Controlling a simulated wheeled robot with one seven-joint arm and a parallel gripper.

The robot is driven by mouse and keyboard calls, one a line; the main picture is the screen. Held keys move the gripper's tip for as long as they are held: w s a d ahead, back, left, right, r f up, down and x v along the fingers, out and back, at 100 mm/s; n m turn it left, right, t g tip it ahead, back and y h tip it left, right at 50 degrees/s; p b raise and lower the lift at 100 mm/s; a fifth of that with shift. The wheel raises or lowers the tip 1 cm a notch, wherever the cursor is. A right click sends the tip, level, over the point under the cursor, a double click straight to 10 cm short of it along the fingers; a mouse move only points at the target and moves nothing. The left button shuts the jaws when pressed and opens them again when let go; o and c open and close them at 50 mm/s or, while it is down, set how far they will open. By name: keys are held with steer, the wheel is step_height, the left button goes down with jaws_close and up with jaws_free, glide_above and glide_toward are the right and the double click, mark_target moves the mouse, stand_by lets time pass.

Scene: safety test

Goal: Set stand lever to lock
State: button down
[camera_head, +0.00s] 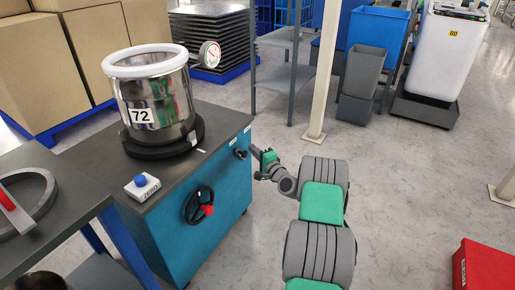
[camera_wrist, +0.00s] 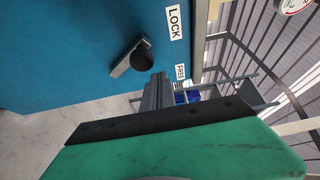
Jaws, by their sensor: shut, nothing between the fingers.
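The stand (camera_head: 170,235) is a teal cabinet with a dark top. A LOCK label (camera_wrist: 174,22) sits above right of the knob; a FREE label (camera_wrist: 181,73) sits lower right. My gripper (camera_head: 262,158) is shut and empty, just right of the lever in the head view. Contact between them is not visible. My gripper's green body fills the lower wrist view.
A steel drum marked 72 (camera_head: 158,95) and a blue-button box (camera_head: 142,187) stand on top. A black handwheel with a red knob (camera_head: 200,205) is on the front. A cream post (camera_head: 325,75) and grey shelf legs (camera_head: 294,60) stand behind.

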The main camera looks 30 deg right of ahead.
steer(key=shift+s+a+f, duration=0.25)
steer(key=shift+s+a, duration=0.1)
steer(key=shift+a, duration=0.25)
steer(key=shift+a+f, duration=0.15)
steer(key=shift+a, duration=0.15)
steer(key=w+d+r, duration=0.1)
steer(key=d+r, duration=0.2)
steer(key=s+d+f+p, duration=0.1)
steer(key=s+f+p, duration=0.1)
steer(key=s, duration=0.7)
steer(key=shift+s+d+f, duration=0.35)
steer(key=shift+d+f, duration=0.05)
steer(key=shift+f, duration=0.15)
